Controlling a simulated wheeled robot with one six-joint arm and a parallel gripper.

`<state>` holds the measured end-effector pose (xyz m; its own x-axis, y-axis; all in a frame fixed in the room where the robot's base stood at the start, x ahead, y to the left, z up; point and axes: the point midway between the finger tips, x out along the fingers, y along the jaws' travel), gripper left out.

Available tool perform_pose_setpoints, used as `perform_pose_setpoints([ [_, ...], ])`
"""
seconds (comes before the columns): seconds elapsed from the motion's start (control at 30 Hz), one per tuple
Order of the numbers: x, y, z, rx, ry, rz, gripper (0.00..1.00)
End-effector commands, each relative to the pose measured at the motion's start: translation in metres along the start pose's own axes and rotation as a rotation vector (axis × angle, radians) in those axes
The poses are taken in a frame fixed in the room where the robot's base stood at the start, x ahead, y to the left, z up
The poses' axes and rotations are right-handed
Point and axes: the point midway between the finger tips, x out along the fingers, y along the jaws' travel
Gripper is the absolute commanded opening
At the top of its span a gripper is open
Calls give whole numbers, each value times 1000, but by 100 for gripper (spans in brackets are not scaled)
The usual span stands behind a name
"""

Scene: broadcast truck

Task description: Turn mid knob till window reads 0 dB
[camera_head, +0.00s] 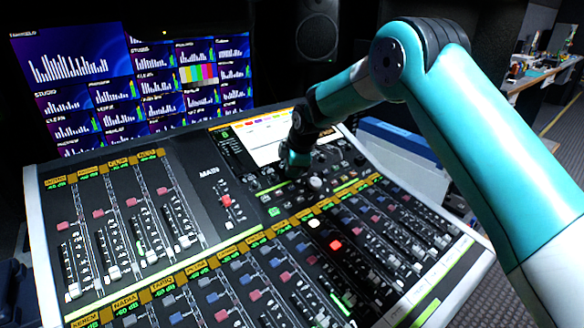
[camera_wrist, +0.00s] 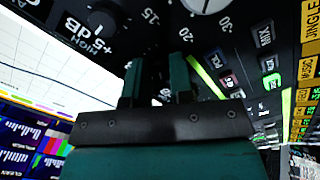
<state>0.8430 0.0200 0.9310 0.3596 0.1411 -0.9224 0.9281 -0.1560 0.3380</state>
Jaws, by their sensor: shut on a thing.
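My gripper (camera_wrist: 158,80) reaches down onto the upper right part of the mixing console (camera_head: 36,205). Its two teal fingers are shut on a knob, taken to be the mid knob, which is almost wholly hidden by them. In the head view my gripper (camera_head: 297,160) is small and dark beside the console's white screen (camera_head: 262,138), and the held knob cannot be made out. A neighbouring knob (camera_wrist: 104,18) shows near the HIGH label in the wrist view.
A large pale knob (camera_head: 316,183) stands close to the right of my gripper. Rows of faders and small buttons cover the console. A monitor wall (camera_head: 135,85) stands behind on the left, and a speaker (camera_head: 317,37) at the back.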

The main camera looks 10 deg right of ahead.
Motion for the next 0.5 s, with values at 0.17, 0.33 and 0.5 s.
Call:
perform_pose_setpoints([
  [0.17,-1,0,0,0,0,1,46],
  [0.33,0,0,0,1,0,1,46],
  [0.5,-4,1,0,1,1,2,46],
])
